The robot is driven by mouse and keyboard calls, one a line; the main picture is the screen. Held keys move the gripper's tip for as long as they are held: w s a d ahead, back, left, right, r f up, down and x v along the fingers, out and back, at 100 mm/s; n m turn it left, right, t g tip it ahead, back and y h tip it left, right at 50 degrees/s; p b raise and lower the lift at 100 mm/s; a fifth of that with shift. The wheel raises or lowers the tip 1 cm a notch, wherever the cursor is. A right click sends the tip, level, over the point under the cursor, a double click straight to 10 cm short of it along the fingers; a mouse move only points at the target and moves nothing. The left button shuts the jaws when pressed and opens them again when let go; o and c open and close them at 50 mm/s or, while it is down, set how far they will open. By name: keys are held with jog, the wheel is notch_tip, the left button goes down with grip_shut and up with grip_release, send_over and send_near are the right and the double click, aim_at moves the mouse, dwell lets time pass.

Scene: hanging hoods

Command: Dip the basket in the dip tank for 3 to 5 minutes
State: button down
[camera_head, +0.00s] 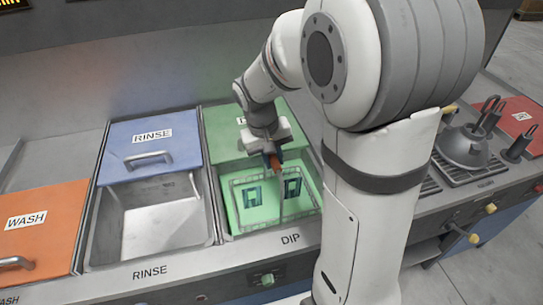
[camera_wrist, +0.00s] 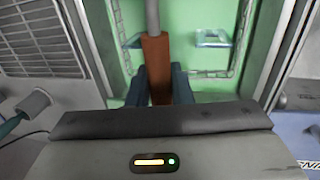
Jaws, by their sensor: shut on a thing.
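The wire basket (camera_head: 243,215) sits inside the dip tank (camera_head: 227,226), whose inside shows green, above the DIP label. Two small dark teal pieces (camera_head: 251,195) are in the basket. My gripper (camera_head: 272,155) is over the tank, shut on the basket's orange-brown handle grip. In the wrist view the handle grip (camera_wrist: 156,65) stands between my two dark fingers, with a grey rod beyond it. I cannot tell exactly how deep the basket sits in the liquid.
A blue RINSE lid (camera_head: 150,135) is behind an open, empty-looking rinse basin (camera_head: 155,220). An orange WASH lid (camera_head: 45,225) is at left. A green lid (camera_head: 222,135) lies behind the dip tank. A grey dome-shaped thing (camera_head: 465,147) stands on the grate at right.

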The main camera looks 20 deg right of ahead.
notch_tip(320, 180, down, 10)
jog(key=b, duration=0.7)
jog(key=shift+r, duration=0.1)
dwell(2.9)
